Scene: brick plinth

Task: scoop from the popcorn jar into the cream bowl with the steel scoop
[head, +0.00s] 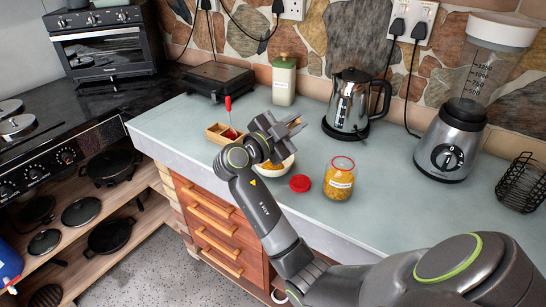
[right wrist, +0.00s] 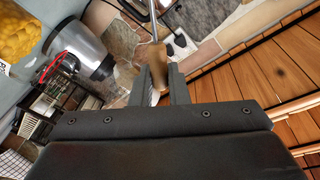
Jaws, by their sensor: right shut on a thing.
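The popcorn jar (head: 339,182) stands open on the counter, full of yellow kernels. It also shows at the upper left of the right wrist view (right wrist: 18,38). The cream bowl (head: 288,164) is left of the jar, partly hidden behind my right gripper (head: 283,133), which is above it. My right gripper is shut on the brown handle of the steel scoop (right wrist: 157,72). The scoop's thin metal shaft runs up out of the right wrist view, so its head is hidden there. In the head view my gripper hides most of the scoop. My left gripper is not in view.
A red lid (head: 300,183) lies between bowl and jar. A wooden box (head: 216,134) with a red-handled tool (head: 228,104) is left. A kettle (head: 350,103), green canister (head: 284,80), blender (head: 455,130) and wire basket (head: 521,184) stand around. Counter right of the jar is clear.

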